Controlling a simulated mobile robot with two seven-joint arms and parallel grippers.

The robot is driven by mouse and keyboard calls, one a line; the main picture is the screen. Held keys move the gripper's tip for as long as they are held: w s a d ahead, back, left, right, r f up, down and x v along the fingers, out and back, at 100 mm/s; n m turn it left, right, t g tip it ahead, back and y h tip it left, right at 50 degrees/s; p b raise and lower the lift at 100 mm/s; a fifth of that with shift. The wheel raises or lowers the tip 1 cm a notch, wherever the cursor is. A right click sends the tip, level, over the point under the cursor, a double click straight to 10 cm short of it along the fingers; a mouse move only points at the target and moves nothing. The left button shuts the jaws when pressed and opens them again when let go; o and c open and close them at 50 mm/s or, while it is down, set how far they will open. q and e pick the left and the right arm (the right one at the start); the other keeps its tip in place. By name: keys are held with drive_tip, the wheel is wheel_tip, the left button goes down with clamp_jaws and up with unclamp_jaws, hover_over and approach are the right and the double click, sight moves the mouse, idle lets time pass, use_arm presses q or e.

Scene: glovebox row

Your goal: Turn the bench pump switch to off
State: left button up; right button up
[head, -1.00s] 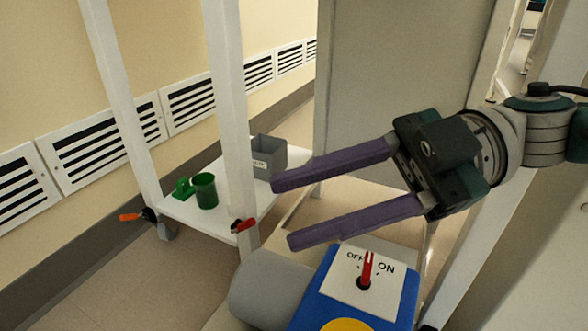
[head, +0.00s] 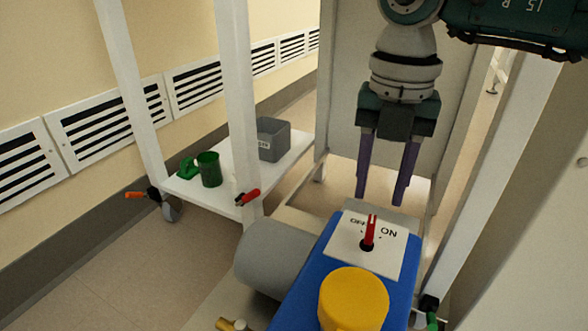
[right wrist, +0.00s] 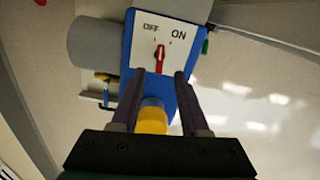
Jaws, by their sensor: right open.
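The bench pump is a blue box (head: 302,290) with a white switch plate (head: 345,253) marked OFF on the left and ON on the right. Its red switch lever (head: 369,230) points up the plate from a black hub, between the two words. My right gripper (head: 381,198) is open, pointing down with two purple fingers over the far end of the plate, apart from the lever. In the right wrist view the lever (right wrist: 160,60) shows between and just beyond the fingertips (right wrist: 159,74). The OFF word is partly hidden in the head view. My left gripper is not in view.
A yellow cap (head: 353,298) sits on the blue box, and a grey cylinder (head: 275,255) joins its left side. A white cart shelf (head: 235,170) to the left holds a green mug (head: 209,170) and a grey bin (head: 273,140). White posts stand left and right.

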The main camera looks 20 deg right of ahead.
sight(371, 225)
wheel_tip(371, 225, down, 6)
drive_tip(key=b, duration=0.3)
clamp_jaws()
idle(0.4)
